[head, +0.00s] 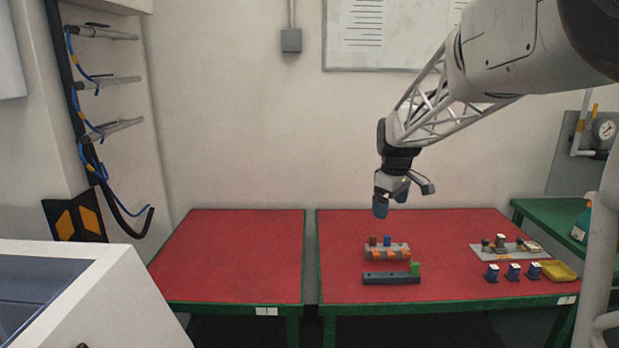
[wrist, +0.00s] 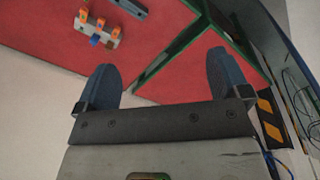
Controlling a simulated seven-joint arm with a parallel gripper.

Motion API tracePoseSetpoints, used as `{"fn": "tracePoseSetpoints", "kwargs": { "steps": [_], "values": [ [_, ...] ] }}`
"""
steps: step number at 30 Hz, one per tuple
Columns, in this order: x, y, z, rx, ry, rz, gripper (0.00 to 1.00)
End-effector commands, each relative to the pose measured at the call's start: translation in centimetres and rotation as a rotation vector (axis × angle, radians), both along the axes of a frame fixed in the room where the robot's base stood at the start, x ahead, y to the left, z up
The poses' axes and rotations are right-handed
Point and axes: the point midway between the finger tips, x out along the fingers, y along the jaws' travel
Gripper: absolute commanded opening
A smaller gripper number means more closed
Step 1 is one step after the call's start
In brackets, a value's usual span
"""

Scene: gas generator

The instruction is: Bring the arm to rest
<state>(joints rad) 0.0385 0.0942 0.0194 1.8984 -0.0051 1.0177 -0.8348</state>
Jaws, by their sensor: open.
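My gripper (head: 392,200) hangs at the end of my raised arm in the head view, above the back part of the right red table and apart from everything. In the wrist view, its two blue fingers (wrist: 164,82) are spread wide with nothing between them. Below it, the right red table (head: 345,235) carries a grey rack (head: 373,252) with orange pieces and a brown and a blue piece. This rack also shows at the top left of the wrist view (wrist: 101,35).
A dark bar (head: 385,280) with a green block (head: 414,268) lies before the rack. A grey plate (head: 488,252) with parts, several blue-and-white pieces (head: 513,271) and a yellow tray (head: 558,271) are at the right. The left red table (head: 235,260) is bare.

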Motion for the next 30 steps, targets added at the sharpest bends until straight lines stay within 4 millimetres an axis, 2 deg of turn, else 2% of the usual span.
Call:
{"fn": "tracePoseSetpoints", "kwargs": {
  "steps": [1, 16, 30],
  "values": [
    [-1.3, 0.1, 0.4, 0.002, -0.004, -0.018, 0.95],
    [-13.1, 1.0, 2.0, 0.03, -0.04, -0.235, 0.95],
    [-24.1, 1.7, 1.2, 0.062, -0.071, -0.437, 0.95]
  ]
}}
